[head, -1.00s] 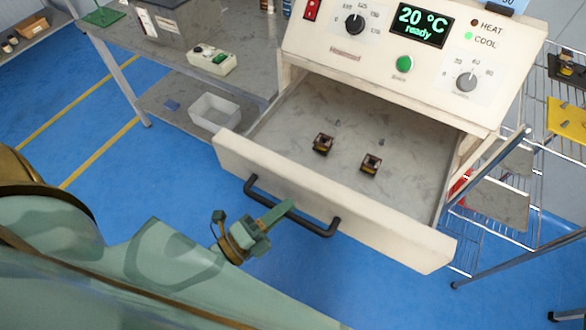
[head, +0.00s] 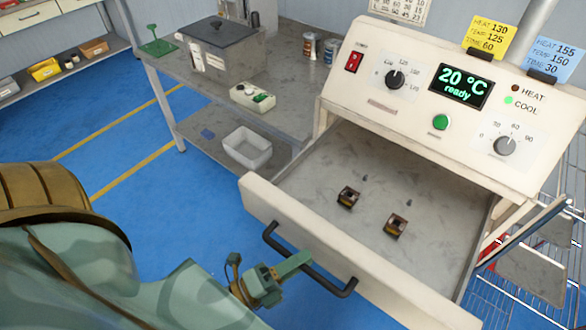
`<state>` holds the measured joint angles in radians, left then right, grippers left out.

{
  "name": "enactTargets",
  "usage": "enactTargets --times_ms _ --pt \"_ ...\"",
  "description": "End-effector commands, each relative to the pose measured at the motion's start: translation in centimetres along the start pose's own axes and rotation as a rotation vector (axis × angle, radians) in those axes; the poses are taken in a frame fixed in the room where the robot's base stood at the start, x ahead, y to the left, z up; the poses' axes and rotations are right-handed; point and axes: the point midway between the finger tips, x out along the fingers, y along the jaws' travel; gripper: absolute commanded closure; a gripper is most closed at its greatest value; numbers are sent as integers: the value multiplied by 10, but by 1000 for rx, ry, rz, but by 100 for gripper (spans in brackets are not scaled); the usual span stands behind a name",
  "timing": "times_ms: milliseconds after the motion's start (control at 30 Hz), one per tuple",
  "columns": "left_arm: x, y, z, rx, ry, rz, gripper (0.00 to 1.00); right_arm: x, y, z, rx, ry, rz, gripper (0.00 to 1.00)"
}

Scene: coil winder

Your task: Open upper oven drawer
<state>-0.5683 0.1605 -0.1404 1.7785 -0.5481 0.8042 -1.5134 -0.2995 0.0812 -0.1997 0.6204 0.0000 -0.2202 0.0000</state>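The upper oven drawer (head: 345,260) is pulled out from the cream oven (head: 452,80), and its grey floor is exposed. Two small dark-brown coil parts, one to the left (head: 348,196) and one to the right (head: 396,225), sit inside. A black bar handle (head: 334,287) is on the drawer front. My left gripper (head: 292,264) is at the middle of this handle, with a green finger lying across the bar. The other finger is hidden, so I cannot tell whether it grips the bar. My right gripper is out of view.
The oven panel display (head: 462,86) reads 20 °C ready. A grey bench (head: 290,95) stands at the left, with a white bin (head: 247,149) on its lower shelf. A wire rack (head: 540,290) is at the right. Blue floor (head: 125,200) is clear at the left.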

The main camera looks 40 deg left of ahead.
Motion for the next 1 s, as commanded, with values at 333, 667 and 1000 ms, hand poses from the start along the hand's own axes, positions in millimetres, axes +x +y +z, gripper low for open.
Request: enactTargets --times_ms 333,667,1000 --pt "-8 0 0 0 0 1 64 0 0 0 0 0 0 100" --pt "-87 1 0 -2 0 7 64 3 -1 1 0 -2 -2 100" --pt "-155 1 0 0 0 3 64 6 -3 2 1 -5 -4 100"
